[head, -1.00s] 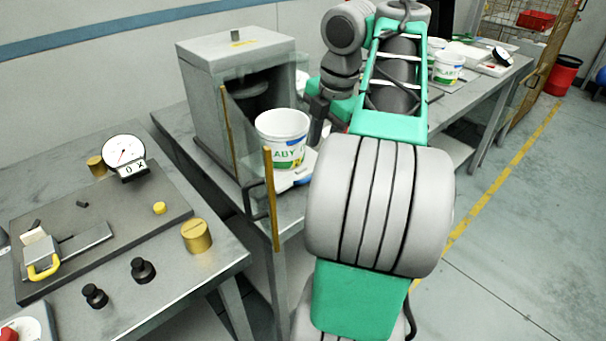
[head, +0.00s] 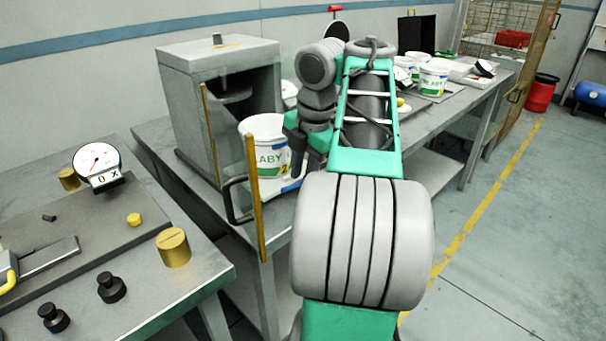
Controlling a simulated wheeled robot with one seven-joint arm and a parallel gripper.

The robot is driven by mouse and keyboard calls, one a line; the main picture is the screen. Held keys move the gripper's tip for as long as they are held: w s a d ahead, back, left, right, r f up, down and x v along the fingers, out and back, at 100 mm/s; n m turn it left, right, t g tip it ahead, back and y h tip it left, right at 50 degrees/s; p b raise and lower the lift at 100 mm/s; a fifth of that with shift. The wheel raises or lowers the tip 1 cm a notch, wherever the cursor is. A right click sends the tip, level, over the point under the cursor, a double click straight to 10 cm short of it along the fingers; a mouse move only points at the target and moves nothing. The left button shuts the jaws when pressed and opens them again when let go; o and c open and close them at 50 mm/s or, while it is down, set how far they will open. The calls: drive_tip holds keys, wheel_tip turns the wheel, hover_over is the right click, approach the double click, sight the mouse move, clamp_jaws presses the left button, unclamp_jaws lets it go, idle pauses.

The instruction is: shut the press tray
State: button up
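The press (head: 190,100) is a grey box on the bench, with an opening in its front and a dark ram inside. Its glass door with brass-coloured edges (head: 255,200) stands open. The press tray (head: 290,192), whitish with a blue edge, is out in front of the opening. A white tub (head: 263,150) with a green and blue label stands upright on it. My gripper (head: 297,150) is at the right side of the tub, mostly hidden by my own arm. I cannot see its fingertips clearly or whether they touch the tub or tray.
A dial gauge (head: 97,163), brass weights (head: 173,248) and black weights (head: 111,287) are on the left bench. More tubs (head: 433,80) stand on the bench behind my arm. The floor at the right (head: 500,250) is clear.

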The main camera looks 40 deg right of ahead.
clamp_jaws()
idle(1.1)
